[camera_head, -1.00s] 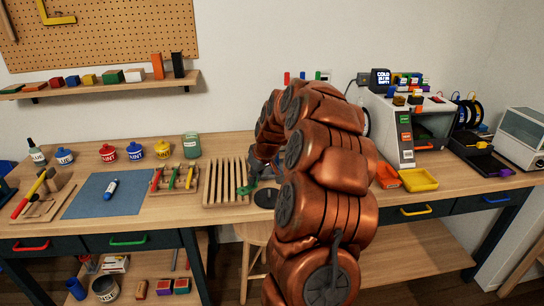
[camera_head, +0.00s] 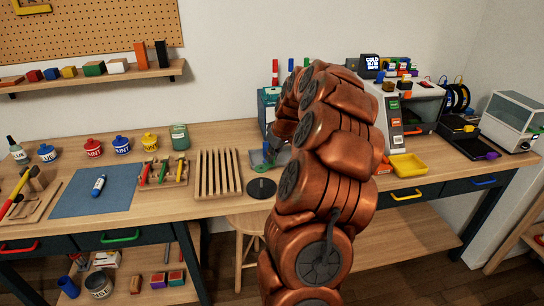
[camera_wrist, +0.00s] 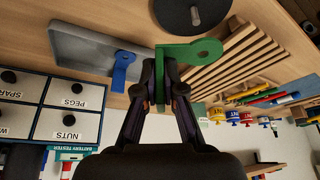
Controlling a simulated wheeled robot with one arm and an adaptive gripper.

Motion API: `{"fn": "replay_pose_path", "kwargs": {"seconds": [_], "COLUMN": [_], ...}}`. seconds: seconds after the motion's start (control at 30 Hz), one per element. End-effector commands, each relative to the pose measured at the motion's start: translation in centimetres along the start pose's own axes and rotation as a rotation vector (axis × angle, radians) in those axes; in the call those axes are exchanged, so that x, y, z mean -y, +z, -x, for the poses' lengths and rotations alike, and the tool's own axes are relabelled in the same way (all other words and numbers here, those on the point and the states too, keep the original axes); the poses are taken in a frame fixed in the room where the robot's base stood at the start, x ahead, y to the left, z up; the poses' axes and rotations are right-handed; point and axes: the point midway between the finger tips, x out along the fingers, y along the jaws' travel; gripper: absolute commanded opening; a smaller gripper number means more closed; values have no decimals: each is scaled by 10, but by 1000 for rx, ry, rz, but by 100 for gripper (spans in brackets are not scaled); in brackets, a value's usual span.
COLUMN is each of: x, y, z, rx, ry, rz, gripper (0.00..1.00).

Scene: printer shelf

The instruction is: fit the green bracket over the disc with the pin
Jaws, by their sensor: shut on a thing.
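My gripper (camera_wrist: 165,80) is shut on the green bracket (camera_wrist: 203,52), a flat piece with a rounded end that has a hole. In the wrist view the bracket's holed end points right, and its other end is between my fingertips. The dark round disc (camera_wrist: 193,14) with a light upright pin (camera_wrist: 194,16) is beyond the bracket in this view, apart from it. In the head view the disc (camera_head: 262,188) lies on the bench in front of my gripper (camera_head: 268,160). My arm hides part of the gripper there.
A slotted wooden rack (camera_head: 217,190) is left of the disc. Labelled drawers (camera_wrist: 42,108) are close by. A yellow tray (camera_head: 408,165) and printer (camera_head: 408,105) stand right of my arm.

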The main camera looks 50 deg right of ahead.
Motion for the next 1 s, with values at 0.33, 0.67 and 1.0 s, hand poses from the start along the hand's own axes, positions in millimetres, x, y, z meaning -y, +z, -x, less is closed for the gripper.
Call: {"fn": "replay_pose_path", "kwargs": {"seconds": [0.33, 0.67, 1.0], "x": [0, 0, 0], "y": [9, 15, 15], "z": [-21, -36, -36], "rx": [-2, -2, -2], "ry": [1, 1, 1], "rz": [1, 1, 1], "gripper": [0, 0, 0]}}
